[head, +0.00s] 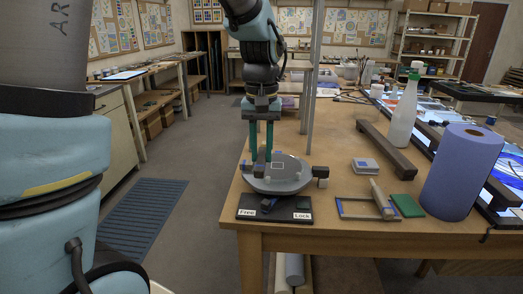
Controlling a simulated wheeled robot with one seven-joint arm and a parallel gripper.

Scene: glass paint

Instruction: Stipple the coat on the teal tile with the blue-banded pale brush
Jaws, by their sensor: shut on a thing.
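My gripper (261,156) is over the left part of a grey round turntable (290,184), its two teal fingers pointing down. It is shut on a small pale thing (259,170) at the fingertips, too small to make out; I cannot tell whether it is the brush. A small tile (277,166) with a pale outline lies on the turntable, right of the fingers. Its colour and coat are not clear. A pale stick-like thing (378,193) leans in a blue-edged frame to the right; I see no sure blue band on it.
The turntable stands on a black base (275,210) marked Free and Lock, at the wooden table's front left corner. Right of it are a green pad (408,205), a stack of pale squares (365,167), a dark bar (386,148), a white bottle (404,115) and a blue roll (461,175).

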